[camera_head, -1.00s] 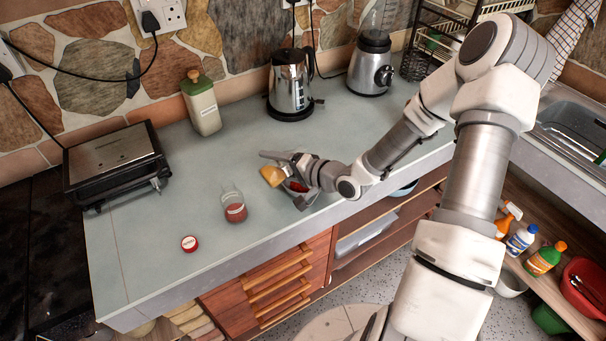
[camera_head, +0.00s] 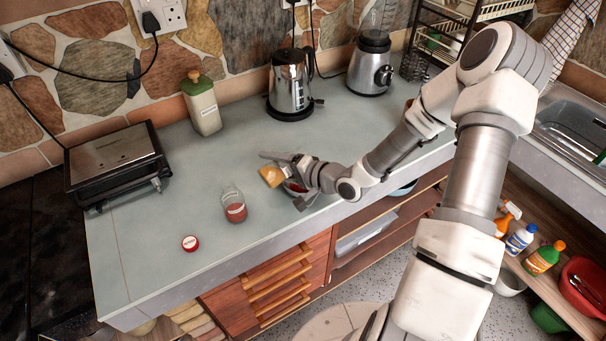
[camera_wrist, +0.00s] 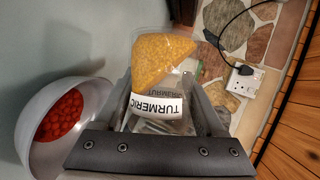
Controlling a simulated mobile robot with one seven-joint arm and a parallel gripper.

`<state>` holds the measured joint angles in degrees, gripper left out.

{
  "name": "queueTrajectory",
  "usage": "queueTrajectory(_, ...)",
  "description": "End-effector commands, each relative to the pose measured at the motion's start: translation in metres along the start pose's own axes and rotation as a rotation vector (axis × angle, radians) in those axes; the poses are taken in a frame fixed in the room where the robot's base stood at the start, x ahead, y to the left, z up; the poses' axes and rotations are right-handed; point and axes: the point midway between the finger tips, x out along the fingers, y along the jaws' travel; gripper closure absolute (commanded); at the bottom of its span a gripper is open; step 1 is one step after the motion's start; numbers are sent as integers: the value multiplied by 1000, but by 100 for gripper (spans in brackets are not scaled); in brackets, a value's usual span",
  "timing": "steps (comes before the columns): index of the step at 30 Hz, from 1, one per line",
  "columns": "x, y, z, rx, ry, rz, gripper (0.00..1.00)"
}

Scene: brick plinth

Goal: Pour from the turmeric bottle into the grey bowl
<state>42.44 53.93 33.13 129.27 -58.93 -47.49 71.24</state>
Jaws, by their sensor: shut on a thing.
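The turmeric bottle (camera_wrist: 161,75) is clear, with orange-yellow contents and a white label that reads upside down in the wrist view. It also shows in the head view (camera_head: 271,177), tilted above the counter. My gripper (camera_wrist: 162,108) is shut on the bottle, with a finger on each side; in the head view my gripper (camera_head: 288,170) is near the counter's front edge. The grey bowl (camera_wrist: 27,145) holds red contents and is beside my gripper at the left of the wrist view. In the head view the bowl (camera_head: 302,200) is mostly hidden by my gripper. The bottle's mouth is not clear.
A grill press (camera_head: 115,165), green-lidded canister (camera_head: 203,108), kettle (camera_head: 290,90) and blender (camera_head: 370,68) stand farther back. The counter's middle (camera_head: 180,190) is clear.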

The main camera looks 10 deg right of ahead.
Motion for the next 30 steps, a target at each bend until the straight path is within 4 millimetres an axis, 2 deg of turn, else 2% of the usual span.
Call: queueTrajectory(30,1,0,2,55,-15,-24,91)
